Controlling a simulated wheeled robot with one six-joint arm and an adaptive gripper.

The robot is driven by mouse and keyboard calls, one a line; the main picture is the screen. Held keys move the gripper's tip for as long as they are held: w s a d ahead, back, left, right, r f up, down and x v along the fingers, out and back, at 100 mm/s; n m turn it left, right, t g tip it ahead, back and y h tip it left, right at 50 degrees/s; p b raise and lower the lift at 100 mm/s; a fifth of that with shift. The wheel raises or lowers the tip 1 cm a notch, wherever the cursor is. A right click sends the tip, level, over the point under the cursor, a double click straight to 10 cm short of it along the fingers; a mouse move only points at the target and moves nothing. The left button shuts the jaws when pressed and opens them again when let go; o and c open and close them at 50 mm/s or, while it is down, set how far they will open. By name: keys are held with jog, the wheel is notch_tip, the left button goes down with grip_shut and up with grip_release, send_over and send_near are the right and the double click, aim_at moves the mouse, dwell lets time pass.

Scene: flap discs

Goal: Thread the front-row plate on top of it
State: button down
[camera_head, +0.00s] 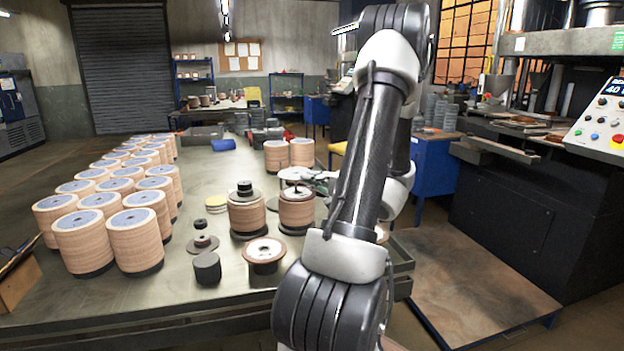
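A black cylinder (207,268) and small dark discs with a knob (203,242) stand left of the front plate. Rows of tall tan stacks (133,240) fill the table's left. Two stacks (302,152) stand behind. The table's front strip (190,305) is clear.

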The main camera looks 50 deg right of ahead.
aim_at(312, 193)
jog(key=shift+f, duration=1.5)
jog(key=shift+f, duration=0.8)
jog(key=c, duration=1.6)
grip_release()
jog(key=shift+o, duration=0.2)
jog(key=s, duration=0.8)
jog(key=shift+d, duration=0.25)
